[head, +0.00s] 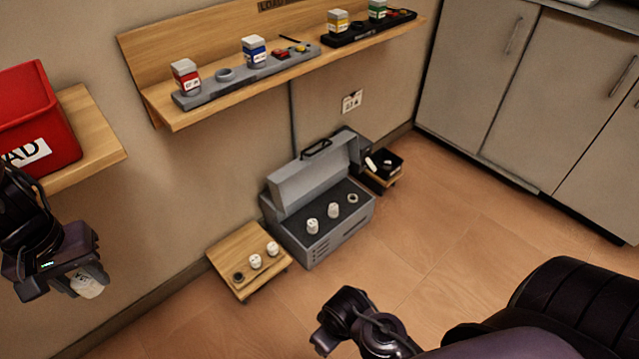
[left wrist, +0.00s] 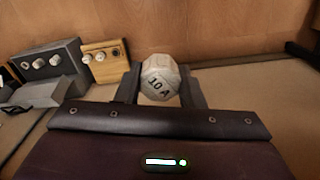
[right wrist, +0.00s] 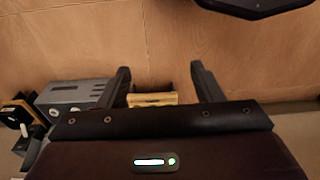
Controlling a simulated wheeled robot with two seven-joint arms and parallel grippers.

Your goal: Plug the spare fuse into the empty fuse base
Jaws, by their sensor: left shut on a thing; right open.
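A white fuse (left wrist: 160,82) marked "10 A" is held between the fingertips of my left gripper (left wrist: 162,88). In the head view it (head: 88,286) shows below my left gripper (head: 85,275), off the floor at the far left. On the grey lidded box, two white fuses (head: 333,210) stand beside an empty ring-shaped base (head: 352,198). A low wooden stand (head: 232,255) holds two white fuses (head: 271,248) and a dark empty ring (head: 238,277). My right gripper (right wrist: 162,82) is open and empty in the right wrist view; its fingers are unclear in the head view.
A wall shelf (head: 180,120) carries coloured jars on grey and black holders, with an empty ring (head: 224,74) on the grey one. A red bin (head: 38,120) stands on a left shelf. A small black tray (head: 384,176) sits behind the box. The floor right of it is clear, before cabinets (head: 470,90).

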